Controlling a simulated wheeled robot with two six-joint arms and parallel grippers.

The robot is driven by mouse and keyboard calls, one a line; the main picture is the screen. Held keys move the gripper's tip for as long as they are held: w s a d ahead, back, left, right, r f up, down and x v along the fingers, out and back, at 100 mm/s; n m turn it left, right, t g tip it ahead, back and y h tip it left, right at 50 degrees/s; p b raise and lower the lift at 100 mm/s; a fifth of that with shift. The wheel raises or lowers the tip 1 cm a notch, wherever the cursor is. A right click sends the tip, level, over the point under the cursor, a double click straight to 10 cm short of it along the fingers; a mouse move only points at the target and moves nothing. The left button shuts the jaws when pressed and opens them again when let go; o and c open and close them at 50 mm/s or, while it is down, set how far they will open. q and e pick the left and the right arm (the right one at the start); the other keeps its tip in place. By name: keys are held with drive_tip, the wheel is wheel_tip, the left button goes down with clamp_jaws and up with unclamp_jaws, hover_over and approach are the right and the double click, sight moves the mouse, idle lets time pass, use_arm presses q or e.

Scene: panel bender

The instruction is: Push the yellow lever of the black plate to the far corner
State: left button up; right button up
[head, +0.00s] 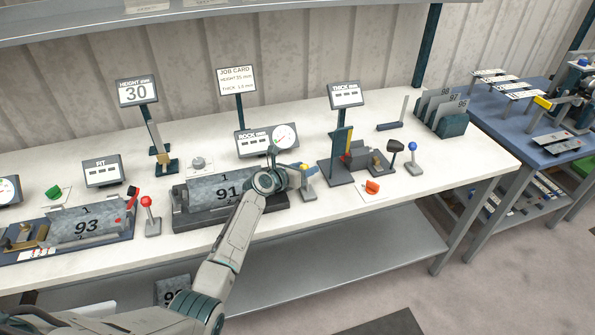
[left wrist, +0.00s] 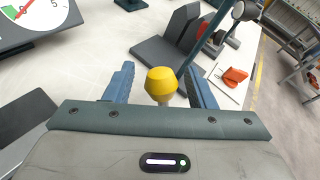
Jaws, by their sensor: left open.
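In the left wrist view, the yellow knob (left wrist: 161,82) is between the two open blue fingers, with gaps visible on both sides. I cannot tell whether either finger touches it. The lever's stem is mostly hidden below the knob. My right gripper is not in view.
A gauge display (head: 266,140) stands behind the gripper. A dark fixture with an upright post (head: 340,155), an orange piece (head: 372,187) and a blue-knobbed lever (head: 413,147) are to the right. A red-knobbed lever (head: 146,201) stands left.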

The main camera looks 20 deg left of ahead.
use_arm(q)
drive_tip(key=b+v, duration=0.1)
drive_tip(key=v, duration=0.9)
drive_tip(key=shift+s+a, duration=0.15)
drive_tip(key=shift+s, duration=0.05)
